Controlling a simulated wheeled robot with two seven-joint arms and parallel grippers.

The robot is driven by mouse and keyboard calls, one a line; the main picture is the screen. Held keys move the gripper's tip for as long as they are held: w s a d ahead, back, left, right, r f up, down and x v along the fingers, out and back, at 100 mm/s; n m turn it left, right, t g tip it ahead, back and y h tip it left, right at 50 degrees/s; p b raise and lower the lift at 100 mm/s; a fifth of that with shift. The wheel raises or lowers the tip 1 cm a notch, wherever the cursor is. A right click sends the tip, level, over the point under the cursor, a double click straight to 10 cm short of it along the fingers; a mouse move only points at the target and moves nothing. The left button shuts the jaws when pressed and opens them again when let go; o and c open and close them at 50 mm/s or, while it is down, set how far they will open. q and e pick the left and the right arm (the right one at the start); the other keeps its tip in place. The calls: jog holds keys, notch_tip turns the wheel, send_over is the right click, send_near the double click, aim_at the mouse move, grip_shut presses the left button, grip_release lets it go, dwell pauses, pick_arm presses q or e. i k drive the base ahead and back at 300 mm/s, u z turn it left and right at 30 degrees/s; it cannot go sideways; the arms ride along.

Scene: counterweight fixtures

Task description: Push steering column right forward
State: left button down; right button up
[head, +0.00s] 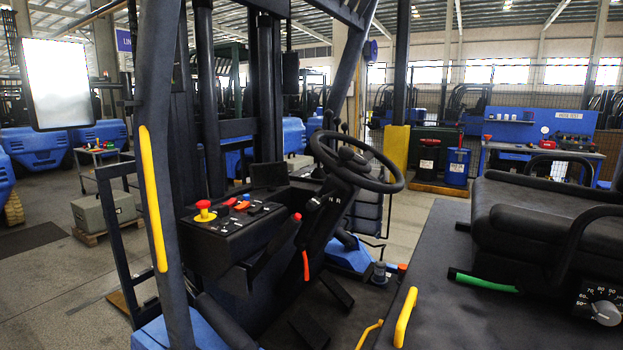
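The steering column (325,215) rises from the forklift's floor, tilted, with a black steering wheel (394,184) at its top right. The wheel has a knob on its rim, and small levers stick up behind it. Letters such as N and R show on the column's side. A red-orange lever (306,265) hangs on the column's lower left. Neither of my grippers shows in the head view, so nothing is seen touching the column or wheel.
Left of the column is a dashboard (225,237) with a red-and-yellow button (205,211). A black pillar with a yellow grip (152,200) stands in front at left. The black seat (545,210) is at right, with a yellow handle (405,317) before it. Pedals lie below.

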aim_at(319, 226)
jog(key=k, duration=1.2)
jog(key=u, duration=0.65)
jog(key=i, duration=1.45)
jog(key=z, duration=0.6)
